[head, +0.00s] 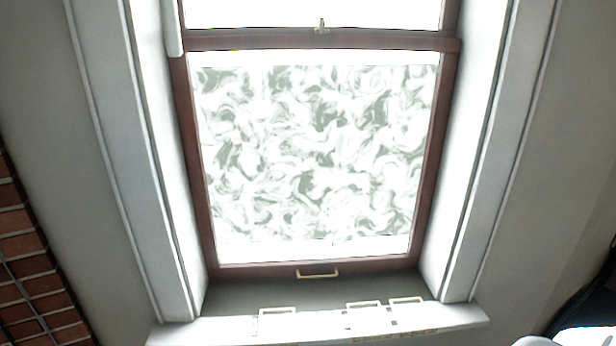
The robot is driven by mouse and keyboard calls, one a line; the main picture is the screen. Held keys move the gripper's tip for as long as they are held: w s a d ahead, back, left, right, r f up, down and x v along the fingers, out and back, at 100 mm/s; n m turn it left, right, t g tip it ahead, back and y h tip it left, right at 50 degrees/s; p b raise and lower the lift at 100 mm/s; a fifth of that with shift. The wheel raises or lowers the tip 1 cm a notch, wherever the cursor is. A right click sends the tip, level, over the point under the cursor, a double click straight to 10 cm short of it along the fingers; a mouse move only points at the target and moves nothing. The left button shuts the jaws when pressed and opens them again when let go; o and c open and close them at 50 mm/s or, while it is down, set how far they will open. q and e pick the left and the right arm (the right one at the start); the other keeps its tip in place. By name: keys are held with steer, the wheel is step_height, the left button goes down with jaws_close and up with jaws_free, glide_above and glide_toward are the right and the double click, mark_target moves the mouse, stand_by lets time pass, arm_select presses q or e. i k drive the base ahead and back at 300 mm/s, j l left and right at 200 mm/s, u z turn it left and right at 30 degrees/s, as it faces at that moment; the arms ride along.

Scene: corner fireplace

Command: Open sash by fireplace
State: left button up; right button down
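The sash (308,265) is a window panel in a dark reddish-brown frame, with swirl-patterned glass, in the middle of the head view. A small brass pull handle (318,274) sits at the centre of its bottom rail. A brass latch (321,26) stands on the meeting rail at the top. A grey strip lies between the bottom rail and the white sill; I cannot tell whether there is a gap under the sash. Neither gripper is in view, and nothing touches the handle.
The white sill (220,331) carries several thin, pale, frame-like shapes, too washed out to identify. White casing (130,150) flanks the window on both sides. The brick fireplace (28,270) is at the lower left. A dark and white object (585,325) is cut off at the lower right.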

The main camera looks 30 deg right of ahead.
mark_target(449, 49)
steer(key=l+z, duration=0.2)
steer(key=l, duration=3)
steer(key=i, duration=0.1)
